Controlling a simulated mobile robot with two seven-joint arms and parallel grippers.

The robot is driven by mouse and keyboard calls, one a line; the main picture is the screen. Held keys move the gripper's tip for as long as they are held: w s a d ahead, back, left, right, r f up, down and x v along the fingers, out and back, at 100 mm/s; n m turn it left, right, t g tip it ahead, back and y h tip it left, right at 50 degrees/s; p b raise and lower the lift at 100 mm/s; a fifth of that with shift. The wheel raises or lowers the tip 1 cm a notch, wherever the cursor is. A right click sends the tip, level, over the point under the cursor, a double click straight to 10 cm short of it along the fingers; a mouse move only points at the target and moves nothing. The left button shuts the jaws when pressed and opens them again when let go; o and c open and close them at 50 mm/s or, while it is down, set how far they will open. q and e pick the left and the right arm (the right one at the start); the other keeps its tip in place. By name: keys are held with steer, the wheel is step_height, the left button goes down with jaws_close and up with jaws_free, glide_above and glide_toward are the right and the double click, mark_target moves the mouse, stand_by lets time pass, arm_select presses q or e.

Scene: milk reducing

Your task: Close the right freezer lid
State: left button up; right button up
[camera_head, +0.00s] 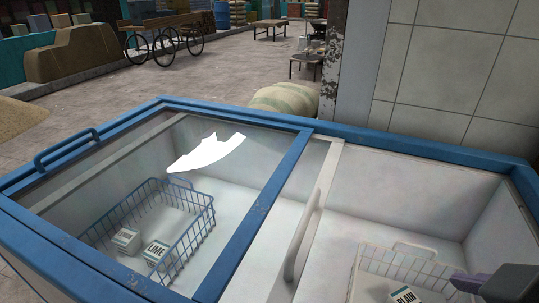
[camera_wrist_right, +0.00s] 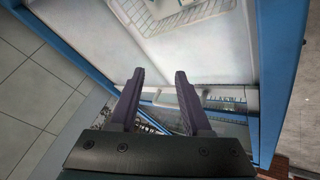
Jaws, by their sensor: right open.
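The freezer (camera_head: 430,150) has a blue rim and a white inside. Its right lid (camera_head: 325,165) has a white frame edge with a long pale handle (camera_head: 303,240). This lid is slid left, mostly under the blue-framed left lid (camera_head: 262,205), and the right side of the freezer is open. My right gripper (camera_head: 490,285) shows partly at the lower right of the head view, over the open side. In the right wrist view my right gripper (camera_wrist_right: 159,72) is open, with nothing between its fingers. My left gripper is not in view.
A blue wire basket (camera_head: 205,215) with small cartons (camera_head: 157,252) sits under the glass at left. A white wire basket (camera_head: 420,265) with a carton (camera_head: 405,296) is in the open side. A tiled wall (camera_head: 450,70) and a sack (camera_head: 285,98) stand behind the freezer.

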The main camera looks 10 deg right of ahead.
steer(key=w+d+f+n+t+b, duration=0.1)
steer(key=w+f+n+t+b, duration=0.1)
steer(key=w+n+b, duration=0.15)
steer(key=n+t+y+b, duration=0.5)
steer(key=n+t+b, duration=0.2)
steer(key=n, duration=0.7)
glide_toward(305, 216)
steer(key=w, duration=0.1)
steer(key=x, duration=0.9)
steer(key=shift+f, duration=0.4)
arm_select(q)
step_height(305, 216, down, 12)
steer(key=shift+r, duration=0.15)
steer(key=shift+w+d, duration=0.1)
arm_select(e)
jaws_close()
